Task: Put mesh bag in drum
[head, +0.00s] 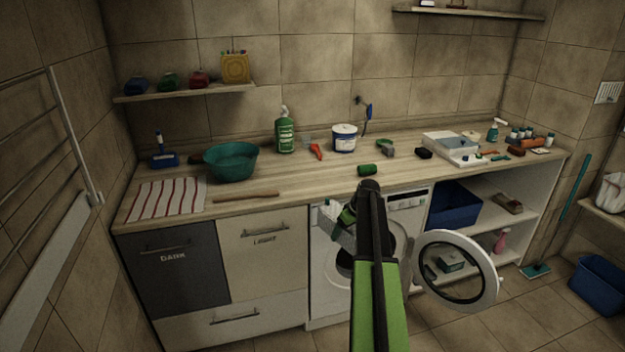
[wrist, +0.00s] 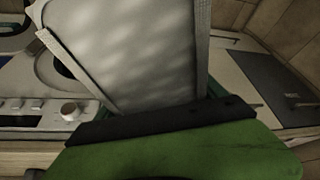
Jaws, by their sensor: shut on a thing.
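My gripper (head: 347,216) is in front of the washing machine (head: 325,290), at about the height of its control panel. It is shut on the mesh bag (head: 337,234), a pale grey-white piece that hangs above and in front of the drum (head: 345,262). In the wrist view the mesh bag (wrist: 140,50) fills the upper middle, with lighter edge bands. The drum's dark opening (wrist: 64,68) shows partly behind it at left. My arm hides much of the drum in the head view. The round door (head: 480,272) stands open to the right.
Cabinet fronts marked DARK (head: 172,275) and LIGHT (head: 262,262) are left. A blue bin (head: 453,204) sits on the right shelf.

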